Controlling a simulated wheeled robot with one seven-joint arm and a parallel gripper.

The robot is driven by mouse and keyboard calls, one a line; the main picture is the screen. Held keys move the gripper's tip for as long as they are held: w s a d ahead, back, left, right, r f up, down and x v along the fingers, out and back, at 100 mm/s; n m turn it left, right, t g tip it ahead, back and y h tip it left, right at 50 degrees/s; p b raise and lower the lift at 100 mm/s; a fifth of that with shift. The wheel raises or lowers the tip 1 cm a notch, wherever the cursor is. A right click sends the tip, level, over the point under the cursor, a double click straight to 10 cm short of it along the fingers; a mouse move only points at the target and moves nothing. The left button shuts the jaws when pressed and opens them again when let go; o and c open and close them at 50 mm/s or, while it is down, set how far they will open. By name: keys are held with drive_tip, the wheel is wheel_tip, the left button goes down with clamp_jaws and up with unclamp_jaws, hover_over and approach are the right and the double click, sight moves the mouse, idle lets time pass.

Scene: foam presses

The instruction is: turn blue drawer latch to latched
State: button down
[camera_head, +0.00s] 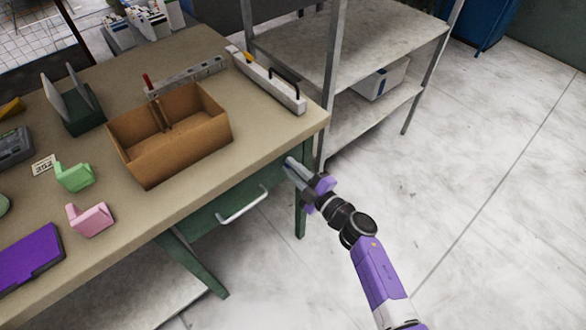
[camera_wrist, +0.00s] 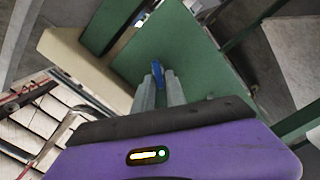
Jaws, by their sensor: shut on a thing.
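The blue latch (camera_wrist: 157,72) shows in the wrist view on the green drawer front (camera_wrist: 180,50). My gripper (camera_wrist: 160,84) is shut on the latch, with its two grey fingers on either side of it. The fingers hide part of the latch, and I cannot tell its exact angle. In the head view my gripper (camera_head: 290,165) reaches the right end of the green drawer (camera_head: 222,204), just under the table's edge. The latch is hidden there. The drawer's pale handle (camera_head: 243,206) is to the left of my gripper and looks untouched.
The tabletop (camera_head: 262,130) is above my gripper, with an open cardboard box (camera_head: 180,155) and a long level-like tool (camera_head: 265,82) on it. A green table leg (camera_head: 300,215) stands just below my gripper. A metal shelf (camera_head: 350,50) stands behind. The floor to the right is clear.

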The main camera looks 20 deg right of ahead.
drive_tip(key=n, duration=0.2)
drive_tip(key=n+b, duration=0.1)
drive_tip(key=n, duration=0.1)
drive_tip(key=n+b, duration=0.1)
drive_tip(key=n, duration=0.1)
drive_tip(key=shift+a+f, duration=0.15)
drive_tip(key=shift+f, duration=0.2)
idle(0.4)
drive_tip(key=c, duration=1.5)
unclamp_jaws()
drive_tip(key=v, duration=0.8)
drive_tip(key=shift+w, duration=0.1)
